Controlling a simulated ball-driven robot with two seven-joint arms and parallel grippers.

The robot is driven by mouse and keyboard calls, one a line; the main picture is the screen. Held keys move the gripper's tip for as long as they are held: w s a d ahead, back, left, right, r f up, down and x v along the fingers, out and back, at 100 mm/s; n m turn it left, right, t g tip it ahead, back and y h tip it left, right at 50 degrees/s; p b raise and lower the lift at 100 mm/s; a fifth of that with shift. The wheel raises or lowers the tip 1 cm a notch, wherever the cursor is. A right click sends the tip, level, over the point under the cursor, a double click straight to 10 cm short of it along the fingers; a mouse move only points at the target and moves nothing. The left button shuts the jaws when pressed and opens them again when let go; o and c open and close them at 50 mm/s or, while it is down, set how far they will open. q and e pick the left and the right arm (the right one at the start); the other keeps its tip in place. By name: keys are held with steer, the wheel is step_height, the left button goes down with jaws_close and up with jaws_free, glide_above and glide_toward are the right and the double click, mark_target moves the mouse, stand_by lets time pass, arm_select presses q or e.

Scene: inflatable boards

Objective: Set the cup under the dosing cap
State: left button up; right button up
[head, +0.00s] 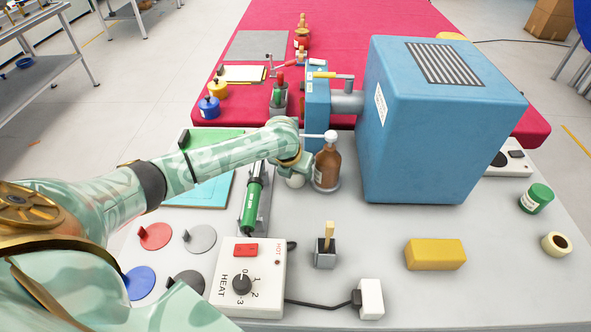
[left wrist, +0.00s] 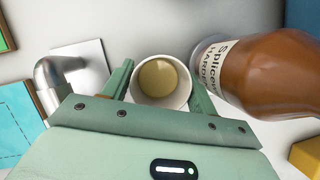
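The white cup (head: 295,181) is just left of the brown hardener bottle (head: 326,168), low beside its base. The dosing cap (head: 331,136) tops the upright bottle, with a pale spout pointing left. My left gripper (head: 297,170) is at the cup. In the left wrist view, its two fingers lie on opposite sides of the cup (left wrist: 160,82) and appear shut on it. The cup's inside looks tan at the bottom. The bottle (left wrist: 275,75) is close to the right finger. The cap is out of the left wrist view. My right gripper is not in view.
A large blue machine (head: 435,125) stands right of the bottle. A green-handled tool (head: 252,205) lies near my forearm, behind the heat control box (head: 246,280). A yellow block (head: 435,254) and brush holder (head: 325,252) stand in front, with bare grey tabletop between them.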

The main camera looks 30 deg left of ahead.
arm_select(q)
steer(key=p+v, duration=0.5)
steer(key=v, duration=0.7)
steer(key=shift+r, duration=0.25)
